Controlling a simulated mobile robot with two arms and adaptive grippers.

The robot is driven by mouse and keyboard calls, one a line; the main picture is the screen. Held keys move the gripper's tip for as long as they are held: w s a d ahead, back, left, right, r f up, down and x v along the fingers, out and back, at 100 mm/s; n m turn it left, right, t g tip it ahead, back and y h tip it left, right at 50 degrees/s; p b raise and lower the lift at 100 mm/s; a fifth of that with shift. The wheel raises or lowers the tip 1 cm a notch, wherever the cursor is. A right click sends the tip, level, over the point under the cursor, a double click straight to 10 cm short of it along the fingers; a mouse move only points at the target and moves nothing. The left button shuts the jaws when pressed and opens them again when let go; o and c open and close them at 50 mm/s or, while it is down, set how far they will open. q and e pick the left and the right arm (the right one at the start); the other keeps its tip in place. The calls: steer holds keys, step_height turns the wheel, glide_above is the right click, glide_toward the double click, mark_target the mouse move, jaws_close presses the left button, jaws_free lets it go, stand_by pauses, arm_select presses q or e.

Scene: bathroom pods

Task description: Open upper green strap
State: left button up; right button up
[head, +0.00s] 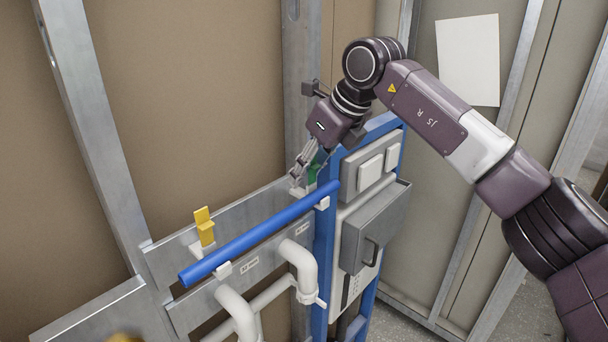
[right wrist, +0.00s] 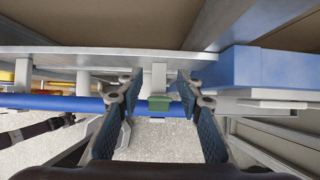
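The green strap (head: 314,171) sits at the far, right end of the blue pipe (head: 262,233), partly hidden by my right gripper (head: 301,172). In the right wrist view the green strap (right wrist: 159,103) shows as a small green block over the blue pipe (right wrist: 60,103). There, my right gripper (right wrist: 155,84) is open, with one finger on either side of the strap and a visible gap to each. I cannot tell whether a fingertip touches the strap's mount. My left gripper is not in view.
A yellow strap (head: 204,226) stands upright near the pipe's left end. White pipes (head: 301,268) lie below. A blue-framed unit with a grey box (head: 375,228) stands close on the right. A metal stud (head: 300,75) rises behind the gripper.

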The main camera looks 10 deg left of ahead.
steer(key=v, duration=1)
steer(key=shift+r, duration=0.15)
steer(key=shift+d, duration=0.1)
